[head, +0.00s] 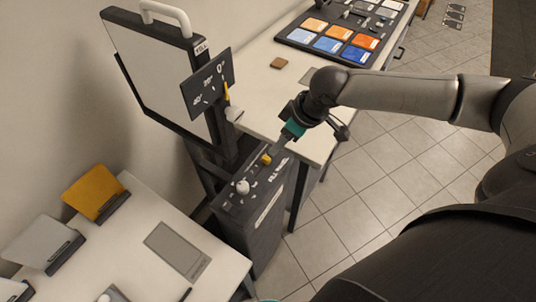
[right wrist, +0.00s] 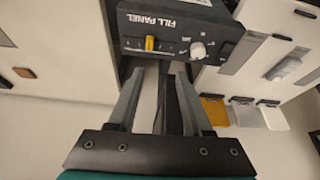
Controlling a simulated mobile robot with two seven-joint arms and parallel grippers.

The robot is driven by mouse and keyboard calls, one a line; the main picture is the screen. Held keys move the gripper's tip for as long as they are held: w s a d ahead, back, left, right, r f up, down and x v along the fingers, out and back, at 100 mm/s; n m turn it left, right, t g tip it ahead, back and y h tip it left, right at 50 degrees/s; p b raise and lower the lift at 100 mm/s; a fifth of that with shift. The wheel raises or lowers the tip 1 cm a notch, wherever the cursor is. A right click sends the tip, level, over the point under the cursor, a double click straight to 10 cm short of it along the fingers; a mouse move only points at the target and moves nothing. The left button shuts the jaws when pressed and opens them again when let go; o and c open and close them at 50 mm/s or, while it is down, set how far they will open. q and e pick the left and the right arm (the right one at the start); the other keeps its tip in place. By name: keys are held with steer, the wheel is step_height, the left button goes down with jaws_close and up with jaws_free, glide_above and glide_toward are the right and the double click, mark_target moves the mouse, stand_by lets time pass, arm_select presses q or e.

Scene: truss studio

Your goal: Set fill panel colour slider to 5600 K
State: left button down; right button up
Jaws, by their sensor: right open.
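The fill panel control box (head: 262,205) is dark with white lettering and stands between two tables. On its top are a yellow slider cap (head: 266,159) and a round white knob (head: 242,187). In the right wrist view the box (right wrist: 180,27) reads FILL PANEL, with the yellow slider cap (right wrist: 150,43) left of the white knob (right wrist: 198,51). The scale marks are too small to read. My right gripper (head: 275,149) is close to the slider in the head view. In the right wrist view its fingers (right wrist: 159,72) are apart and empty, short of the cap.
The white FILL light panel (head: 155,65) and its angle dial (head: 208,85) rise behind the box. A white table (head: 310,100) with a swatch tray (head: 290,37) stands at the back. Another table (head: 135,235) with coloured cards is at the lower left. Tiled floor is free at right.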

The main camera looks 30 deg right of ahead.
mark_target(267, 158)
steer(key=shift+m, duration=0.3)
steer(key=x, duration=0.4)
steer(key=d+b+x, duration=0.1)
steer(key=x, duration=0.4)
steer(key=w+d+x, duration=0.1)
steer(key=x, duration=0.4)
steer(key=shift+d+f, duration=0.1)
steer(key=shift+d, duration=0.1)
jaws_close()
stand_by(1.0)
